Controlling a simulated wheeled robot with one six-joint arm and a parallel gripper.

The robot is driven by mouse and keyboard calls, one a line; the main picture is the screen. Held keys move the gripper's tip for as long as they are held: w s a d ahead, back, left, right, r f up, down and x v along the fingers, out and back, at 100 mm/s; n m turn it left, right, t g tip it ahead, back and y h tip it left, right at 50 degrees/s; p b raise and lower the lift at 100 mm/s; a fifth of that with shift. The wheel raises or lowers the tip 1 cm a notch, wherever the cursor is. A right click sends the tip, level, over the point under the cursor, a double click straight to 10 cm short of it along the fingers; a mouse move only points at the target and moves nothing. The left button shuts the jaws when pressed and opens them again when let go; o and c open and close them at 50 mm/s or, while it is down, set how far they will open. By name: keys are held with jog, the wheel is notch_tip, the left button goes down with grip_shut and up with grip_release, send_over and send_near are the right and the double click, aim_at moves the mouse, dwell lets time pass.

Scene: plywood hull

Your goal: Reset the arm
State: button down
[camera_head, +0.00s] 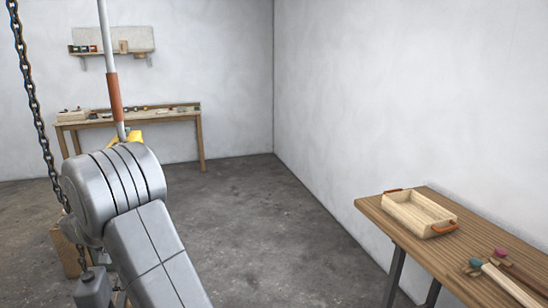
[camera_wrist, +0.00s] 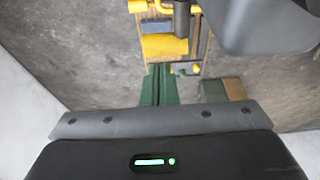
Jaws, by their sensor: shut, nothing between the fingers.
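My gripper (camera_wrist: 158,85) shows in the wrist view, where its dark body with a small green light fills the bottom edge. Its fingers are shut together with nothing held between them. In the head view my grey arm rises at the lower left, and my gripper cannot be made out there. Beyond the gripper in the wrist view are a yellow block (camera_wrist: 164,46) and wooden parts, seen from above. I cannot tell whether any of them touch the gripper.
A wooden table (camera_head: 378,204) at the right bears a wooden tray (camera_head: 420,213) with orange handles and several tools. A workbench (camera_head: 160,117) stands at the back wall under a shelf (camera_head: 105,53). A chain (camera_head: 38,95) hangs at the left. The concrete floor (camera_head: 270,215) between is clear.

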jog(key=shift+w+f, duration=0.2)
jog(key=shift+f, duration=0.5)
jog(key=shift+s+r, duration=0.1)
